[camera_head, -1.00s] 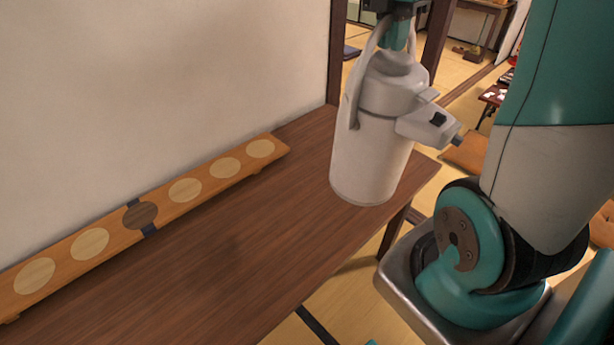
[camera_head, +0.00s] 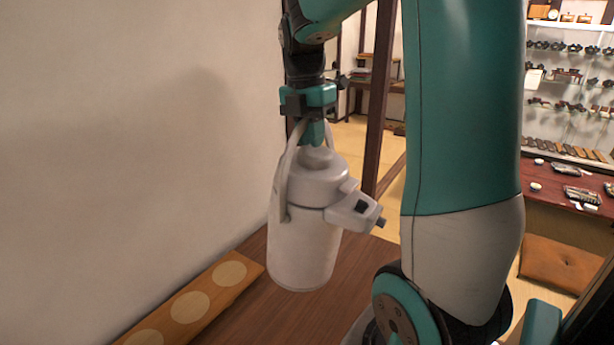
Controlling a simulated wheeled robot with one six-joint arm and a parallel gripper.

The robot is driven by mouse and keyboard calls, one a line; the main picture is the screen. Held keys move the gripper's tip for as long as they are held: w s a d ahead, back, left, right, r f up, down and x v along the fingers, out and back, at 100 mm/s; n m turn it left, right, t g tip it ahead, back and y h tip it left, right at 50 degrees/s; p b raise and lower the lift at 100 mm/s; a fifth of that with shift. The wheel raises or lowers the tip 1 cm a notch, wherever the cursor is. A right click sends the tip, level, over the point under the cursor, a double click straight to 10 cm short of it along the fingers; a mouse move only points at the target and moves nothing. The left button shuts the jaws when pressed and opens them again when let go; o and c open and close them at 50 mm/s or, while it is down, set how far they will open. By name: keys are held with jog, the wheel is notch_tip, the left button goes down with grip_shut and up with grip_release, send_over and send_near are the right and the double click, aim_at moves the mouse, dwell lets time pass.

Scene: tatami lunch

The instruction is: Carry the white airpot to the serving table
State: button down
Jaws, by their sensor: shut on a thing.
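The white airpot (camera_head: 302,245) hangs upright from my gripper (camera_head: 313,132), which is shut on its carrying handle at the top. Its spout and lever side point to the right. It is in front of the wall, over the far end of a brown wooden table (camera_head: 285,318); I cannot tell how far its base is above the top. At the right is a low dark red table (camera_head: 558,190) with small dishes and packets on it; I cannot tell if it is the serving table.
A wooden board with pale round inlays (camera_head: 205,302) lies along the wall at the lower left. A dark wooden post (camera_head: 378,110) stands behind the airpot. An orange floor cushion (camera_head: 560,262) and shelves of small items (camera_head: 575,80) are at the right. Tatami floor (camera_head: 350,150) shows beyond.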

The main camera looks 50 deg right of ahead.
notch_tip(320, 180, down, 20)
jog(key=p, duration=0.2)
jog(key=shift+r+p, duration=0.2)
jog(key=shift+p, duration=0.15)
jog(key=c, duration=1.1)
grip_release()
jog(key=shift+s+f, duration=0.15)
jog(key=shift+f, duration=0.05)
jog(key=shift+r, duration=0.1)
jog(key=r+b, duration=0.1)
jog(key=r, duration=0.3)
jog(key=w+r, duration=0.1)
jog(key=r, duration=0.3)
jog(key=r+b, duration=0.1)
jog(key=r, duration=0.3)
jog(key=shift+w+a+b, duration=0.1)
jog(key=shift+w+b, duration=0.1)
jog(key=shift+b, duration=0.15)
jog(key=a+r+m+t, duration=0.1)
jog(key=a+r+m, duration=0.15)
jog(key=a, duration=0.75)
jog(key=s+a+m+y, duration=0.2)
jog(key=s+a+m, duration=0.3)
jog(key=a, duration=0.5)
jog(key=s+a+m+y, duration=0.2)
jog(key=s+a+m, duration=0.3)
jog(key=s+a, duration=0.5)
jog(key=shift+a+r, duration=0.25)
jog(key=shift+r, duration=0.15)
